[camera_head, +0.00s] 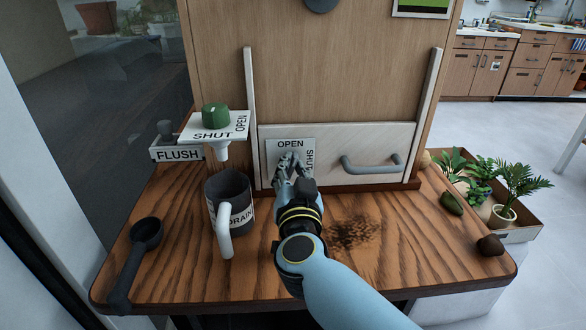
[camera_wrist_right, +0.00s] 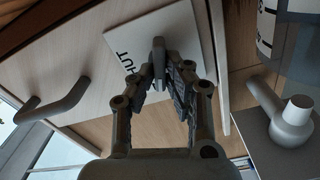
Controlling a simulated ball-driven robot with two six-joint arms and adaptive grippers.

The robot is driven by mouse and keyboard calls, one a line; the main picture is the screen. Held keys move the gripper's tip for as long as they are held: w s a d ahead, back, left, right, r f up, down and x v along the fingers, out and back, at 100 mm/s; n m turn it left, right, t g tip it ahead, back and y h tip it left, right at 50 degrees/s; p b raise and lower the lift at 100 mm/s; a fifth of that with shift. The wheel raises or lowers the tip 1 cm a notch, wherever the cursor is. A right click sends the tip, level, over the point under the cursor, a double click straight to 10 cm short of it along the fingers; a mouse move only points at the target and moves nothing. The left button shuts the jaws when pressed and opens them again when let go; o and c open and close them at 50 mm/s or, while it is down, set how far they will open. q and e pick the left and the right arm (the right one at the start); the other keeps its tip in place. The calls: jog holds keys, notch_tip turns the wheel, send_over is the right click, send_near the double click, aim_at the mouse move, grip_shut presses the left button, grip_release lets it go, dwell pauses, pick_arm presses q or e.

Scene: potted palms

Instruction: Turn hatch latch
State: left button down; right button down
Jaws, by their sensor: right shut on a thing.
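The pale hatch panel (camera_head: 335,140) stands upright at the back of the wooden counter, with a grey bar handle (camera_head: 372,168) on its right part. A plate (camera_head: 303,143) at its left reads OPEN along the top and SHUT down the right side. My right gripper (camera_head: 289,160) reaches up to this plate and is shut on the latch. In the right wrist view, the grey latch (camera_wrist_right: 158,50) sits between the fingers in front of the plate (camera_wrist_right: 187,35). My left gripper is not in view.
A dark mug (camera_head: 228,188) labelled DRAIN stands left of my right arm, under a spout with a green knob (camera_head: 215,114). A FLUSH label (camera_head: 178,154) is beside it. A black scoop (camera_head: 138,258) lies front left. Potted palms (camera_head: 515,187) stand in a box at right.

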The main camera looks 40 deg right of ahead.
jog(key=shift+m, duration=0.3)
jog(key=shift+r, duration=0.1)
jog(key=m+p, duration=0.1)
jog(key=m, duration=0.1)
jog(key=shift+m, duration=0.3)
jog(key=m, duration=0.4)
jog(key=shift+d+m+p, duration=0.1)
jog(key=shift+m+p, duration=0.2)
jog(key=shift+p, duration=0.05)
jog(key=shift+s+f+m+b, duration=0.1)
jog(key=shift+f+m+b, duration=0.1)
jog(key=shift+m, duration=1.4)
jog(key=shift+f+m+b, duration=0.1)
jog(key=shift+m+b, duration=0.1)
jog(key=shift+m, duration=1.4)
jog(key=c, duration=1.4)
grip_release()
